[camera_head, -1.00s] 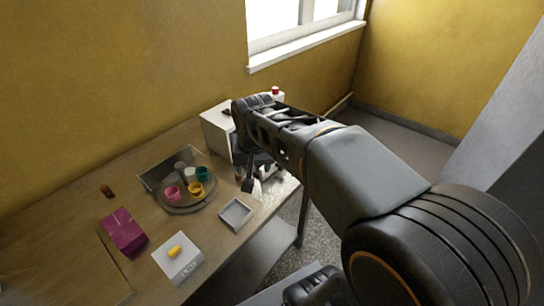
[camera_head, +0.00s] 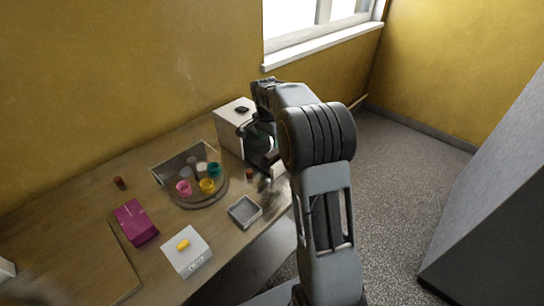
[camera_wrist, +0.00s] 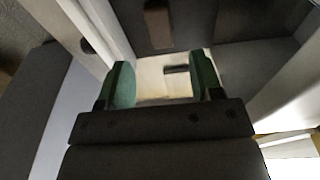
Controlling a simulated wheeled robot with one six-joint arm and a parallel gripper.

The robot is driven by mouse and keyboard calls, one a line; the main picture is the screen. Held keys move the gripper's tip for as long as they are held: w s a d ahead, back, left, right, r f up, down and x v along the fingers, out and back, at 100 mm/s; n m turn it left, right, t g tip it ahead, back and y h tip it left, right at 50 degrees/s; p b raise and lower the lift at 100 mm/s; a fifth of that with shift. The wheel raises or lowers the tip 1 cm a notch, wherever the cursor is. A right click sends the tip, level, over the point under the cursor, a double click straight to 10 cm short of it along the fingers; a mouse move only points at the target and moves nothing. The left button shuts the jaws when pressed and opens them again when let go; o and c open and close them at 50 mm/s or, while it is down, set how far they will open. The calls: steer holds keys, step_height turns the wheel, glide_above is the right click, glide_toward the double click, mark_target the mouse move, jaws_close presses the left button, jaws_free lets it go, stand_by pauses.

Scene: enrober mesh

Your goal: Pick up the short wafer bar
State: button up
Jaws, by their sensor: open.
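My gripper (camera_wrist: 160,78) is open in the wrist view, with its two green fingers apart over a pale surface. A short dark bar (camera_wrist: 175,69) shows in the gap between the fingers; I cannot tell whether it is the short wafer bar. A brown block (camera_wrist: 158,25) lies on a dark surface beyond the fingertips, and it too may be a wafer bar. In the head view my wrist hangs beside the white box at the back of the table, and the fingertips are hard to make out. A small brown piece (camera_head: 249,173) stands near it.
The white box (camera_head: 232,122) has a black item on top. A round tray (camera_head: 206,202) holds several coloured cups. A grey open tray (camera_head: 244,213), a magenta box (camera_head: 136,223) and a white box with a yellow top piece (camera_head: 186,252) stand nearer. A brown cylinder (camera_head: 120,183) is at left.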

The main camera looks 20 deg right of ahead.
mark_target(272, 154)
steer(key=shift+w+d+f+p, duration=0.1)
steer(key=shift+f+p, duration=0.05)
steer(key=shift+f, duration=1.6)
steer(key=shift+w+d+f+p, duration=0.1)
steer(key=shift+f+p, duration=0.05)
steer(key=shift+f, duration=1.6)
steer(key=c, duration=0.8)
steer(key=shift+r, duration=0.1)
steer(key=shift+c, duration=0.2)
